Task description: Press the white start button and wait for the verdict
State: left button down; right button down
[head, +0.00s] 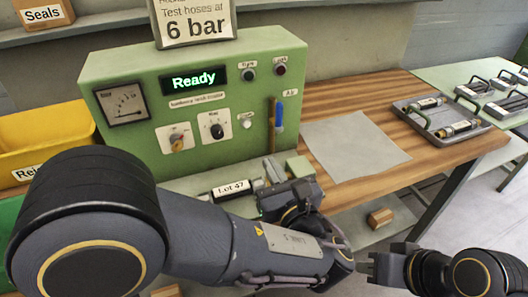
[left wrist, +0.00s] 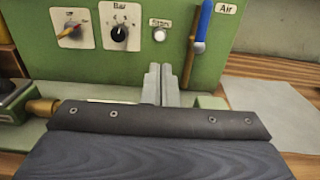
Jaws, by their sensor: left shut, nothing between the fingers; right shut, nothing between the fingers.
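The green test bench (head: 130,72) stands behind the table, and its display (head: 193,80) reads "Ready". The white start button (head: 246,122) is on its front panel, right of the dark knob; it also shows in the left wrist view (left wrist: 160,34). My left gripper (head: 270,168) is shut and empty, with its fingertips (left wrist: 160,72) below the button and apart from it. A hose with a "Lot 47" tag (head: 231,188) lies at the foot of the bench, partly hidden by my left arm. My right gripper (head: 366,264) is shut and empty, low at the right.
A blue-handled air lever (head: 279,115) is just right of the button. Two dark round lamps (head: 280,69) sit above. A grey mat (head: 355,145) lies bare on the table. A tray (head: 447,121) with hoses is at the right, a yellow bin (head: 45,130) at the left.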

aim_at(247, 125)
pick_arm(q)
jog(key=x, duration=1.3)
jog(key=shift+s+p, duration=0.1)
jog(key=shift+p, duration=0.3)
